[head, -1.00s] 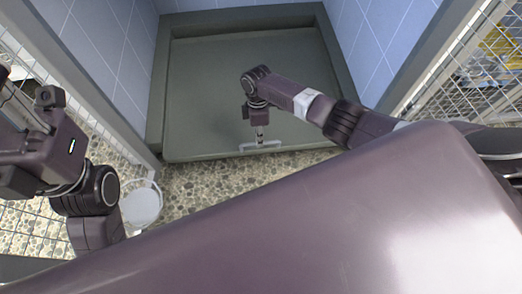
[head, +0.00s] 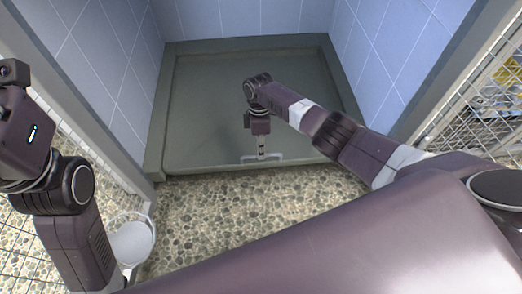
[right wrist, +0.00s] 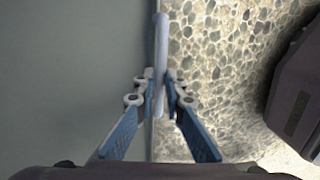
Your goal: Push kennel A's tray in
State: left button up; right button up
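Kennel A's tray (head: 215,105) is a wide, grey-green, shallow tray on the floor between blue tiled walls. Its pale handle (head: 276,156) stands at the middle of the front edge. It also shows in the right wrist view as a pale bar (right wrist: 160,50). My right gripper (head: 262,157) is at this handle. In the right wrist view its two blue fingers (right wrist: 159,78) close in from both sides with the bar between their tips. My left arm shows at the left edge, but its gripper is out of the picture.
A raised grey-green curb (head: 250,42) runs behind the tray. A white bucket (head: 132,245) stands on the pebbled floor (head: 235,215) at the left. Wire mesh panels flank the opening (head: 480,115). The floor before the tray is clear.

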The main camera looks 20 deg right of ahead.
jog(key=o, duration=0.4)
jog(key=shift+w, duration=0.25)
jog(key=v, duration=1.2)
jog(key=shift+s+r, duration=0.1)
